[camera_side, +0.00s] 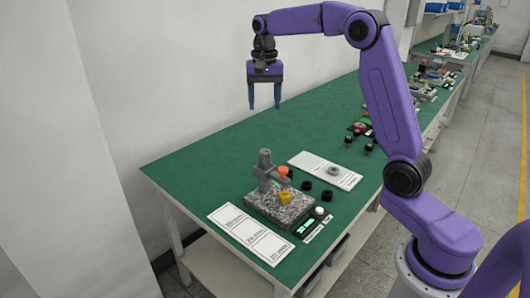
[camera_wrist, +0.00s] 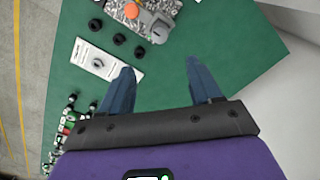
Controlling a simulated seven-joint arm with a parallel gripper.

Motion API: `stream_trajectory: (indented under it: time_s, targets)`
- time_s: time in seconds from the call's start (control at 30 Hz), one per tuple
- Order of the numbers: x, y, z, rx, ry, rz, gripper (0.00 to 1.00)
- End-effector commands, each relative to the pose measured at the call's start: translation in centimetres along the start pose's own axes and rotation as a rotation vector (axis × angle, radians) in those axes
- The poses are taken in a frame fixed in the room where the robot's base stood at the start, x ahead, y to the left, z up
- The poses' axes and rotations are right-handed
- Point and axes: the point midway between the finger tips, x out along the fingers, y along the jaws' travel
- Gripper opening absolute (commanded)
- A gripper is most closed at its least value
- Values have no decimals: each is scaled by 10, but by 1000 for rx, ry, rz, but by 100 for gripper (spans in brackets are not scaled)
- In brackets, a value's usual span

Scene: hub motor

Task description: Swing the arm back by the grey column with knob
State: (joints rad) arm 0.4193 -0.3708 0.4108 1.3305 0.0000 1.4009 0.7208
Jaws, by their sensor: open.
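The grey column (camera_side: 264,158) stands upright at the back of a speckled stone base (camera_side: 281,212) on the green table. A grey arm (camera_side: 269,174) reaches from it over the base, with an orange knob (camera_side: 283,171) near its end. A yellow block (camera_side: 285,197) sits on the base. In the wrist view the orange knob (camera_wrist: 132,10) and the grey column top (camera_wrist: 160,31) are at the top edge. The stand is partly cut off there. My gripper (camera_side: 264,105) is open and empty, pointing down, high above the table and behind the stand.
A white board (camera_side: 312,165) with a grey ring (camera_side: 333,171) lies right of the stand, near black rings (camera_side: 306,185). A small display (camera_side: 306,228) and a marked white sheet (camera_side: 250,234) lie in front. A wall is behind. The table beneath my gripper is clear.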

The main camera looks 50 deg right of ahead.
Motion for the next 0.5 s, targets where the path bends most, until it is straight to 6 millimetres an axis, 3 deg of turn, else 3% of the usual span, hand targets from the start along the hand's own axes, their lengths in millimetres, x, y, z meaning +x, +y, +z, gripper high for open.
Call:
stream_trajectory:
  time_s: [0.23, 0.5]
  targets:
    - [16, 2, -4, 20, -3, 2, 63]
    - [65, 3, -4, 18, -4, 4, 63]
